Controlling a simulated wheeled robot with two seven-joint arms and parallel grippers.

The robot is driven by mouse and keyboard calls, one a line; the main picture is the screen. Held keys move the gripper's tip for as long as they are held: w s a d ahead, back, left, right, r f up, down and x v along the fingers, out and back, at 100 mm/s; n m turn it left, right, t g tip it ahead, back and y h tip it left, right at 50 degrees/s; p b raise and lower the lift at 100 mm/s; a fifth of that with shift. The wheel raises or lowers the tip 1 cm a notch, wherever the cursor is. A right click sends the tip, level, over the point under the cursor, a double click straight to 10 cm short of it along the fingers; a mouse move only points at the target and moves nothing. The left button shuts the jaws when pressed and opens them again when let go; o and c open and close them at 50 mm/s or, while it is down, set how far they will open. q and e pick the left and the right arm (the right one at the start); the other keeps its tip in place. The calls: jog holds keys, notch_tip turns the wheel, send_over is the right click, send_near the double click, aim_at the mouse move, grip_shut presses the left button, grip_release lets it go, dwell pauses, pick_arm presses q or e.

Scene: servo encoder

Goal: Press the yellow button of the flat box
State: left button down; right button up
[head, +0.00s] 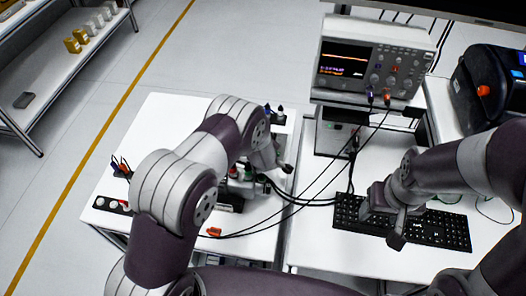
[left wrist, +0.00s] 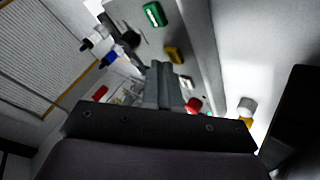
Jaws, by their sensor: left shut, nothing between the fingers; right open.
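My left gripper (head: 284,168) is shut and empty, reaching over the left table among the devices. In the left wrist view its closed fingers (left wrist: 158,70) point at a grey surface bearing a yellow rectangular piece (left wrist: 174,54), apparently the yellow button. The fingertips appear close beside it; I cannot tell whether they touch. A green piece (left wrist: 153,14) lies beyond it and a red knob (left wrist: 193,105) nearer. In the head view, my left arm and gripper hide much of this area, and I cannot make out the yellow button. My right gripper (head: 383,222) is open over the keyboard.
A black keyboard (head: 440,227) lies on the right table. An oscilloscope (head: 372,60) stands behind it, with dark cables running across to the left table. A black strip with round white parts (head: 112,205) lies at the left table's edge. The left table's back-left area is clear.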

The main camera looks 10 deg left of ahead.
pick_arm(q)
jog(key=shift+f+b, duration=0.4)
jog(key=shift+b, duration=0.05)
dwell(0.5)
dwell(0.3)
jog(key=shift+r+p, duration=0.55)
jog(key=shift+r, duration=0.3)
notch_tip(320, 180, up, 5)
jog(key=p, duration=0.3)
jog(key=shift+p, duration=0.3)
dwell(0.4)
